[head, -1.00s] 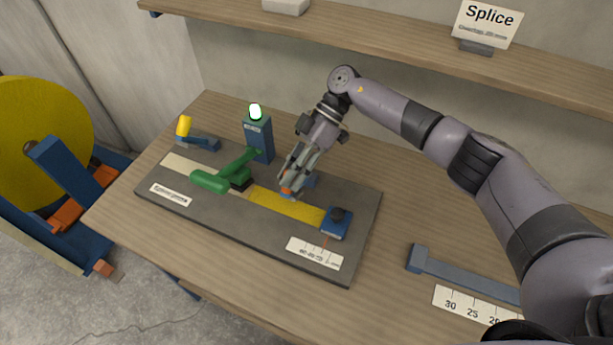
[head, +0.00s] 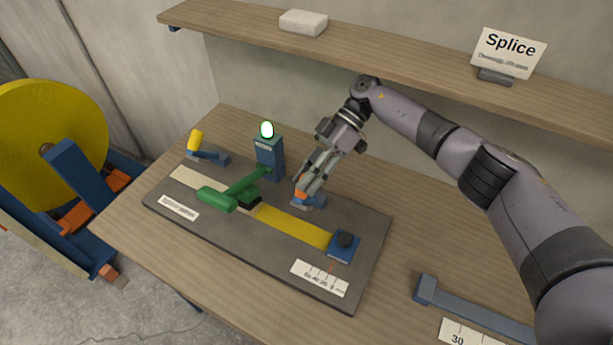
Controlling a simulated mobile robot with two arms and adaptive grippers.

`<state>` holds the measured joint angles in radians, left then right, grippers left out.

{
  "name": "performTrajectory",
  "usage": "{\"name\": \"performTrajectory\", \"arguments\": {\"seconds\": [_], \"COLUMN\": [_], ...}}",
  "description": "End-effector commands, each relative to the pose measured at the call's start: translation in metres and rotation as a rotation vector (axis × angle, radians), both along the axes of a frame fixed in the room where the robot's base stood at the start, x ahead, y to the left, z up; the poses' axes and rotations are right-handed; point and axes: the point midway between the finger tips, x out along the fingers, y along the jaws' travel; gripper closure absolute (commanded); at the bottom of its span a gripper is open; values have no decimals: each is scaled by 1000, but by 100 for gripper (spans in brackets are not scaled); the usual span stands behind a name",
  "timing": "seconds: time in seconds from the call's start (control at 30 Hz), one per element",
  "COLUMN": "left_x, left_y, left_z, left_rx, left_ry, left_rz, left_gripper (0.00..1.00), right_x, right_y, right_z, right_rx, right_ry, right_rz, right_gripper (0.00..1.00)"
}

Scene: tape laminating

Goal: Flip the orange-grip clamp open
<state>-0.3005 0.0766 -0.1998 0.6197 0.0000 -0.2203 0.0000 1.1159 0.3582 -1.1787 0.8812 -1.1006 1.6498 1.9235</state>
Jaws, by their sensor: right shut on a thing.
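The orange-grip clamp (head: 299,194) stands at the back edge of the dark splicing board (head: 210,231), behind the yellow tape strip. Its blue base shows below my gripper, and a bit of its orange grip shows between the fingers. My right gripper (head: 303,187) comes down over the clamp from the upper right and is shut on the orange grip. The fingers hide most of the grip, so its exact tilt is hard to tell. My left gripper is not in view.
A green-handled lever (head: 231,192) lies across the tape near a blue post with a lit lamp (head: 267,130). A yellow-grip clamp (head: 198,146) is at the back left. A blue block with a black knob (head: 343,247) sits at the tape's right end. A shelf (head: 400,48) overhangs behind.

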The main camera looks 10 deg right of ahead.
Motion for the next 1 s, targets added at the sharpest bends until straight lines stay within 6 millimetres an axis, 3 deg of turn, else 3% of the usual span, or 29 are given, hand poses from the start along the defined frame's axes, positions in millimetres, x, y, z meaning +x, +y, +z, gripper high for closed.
{"name": "performTrajectory", "arguments": {"seconds": [0.13,0.17,0.4,1.0], "left_x": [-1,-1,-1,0], "left_y": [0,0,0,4], "left_z": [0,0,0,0], "left_rx": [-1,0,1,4], "left_ry": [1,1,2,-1], "left_rz": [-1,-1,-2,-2], "left_gripper": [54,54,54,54], "right_x": [4,4,2,-2], "right_y": [-4,-4,-3,0], "right_z": [-3,-3,-2,-3], "right_rx": [-9,-9,-7,-3], "right_ry": [-11,-10,-6,-2], "right_rz": [-12,-11,-6,-2], "right_gripper": [100,70,54,54]}}
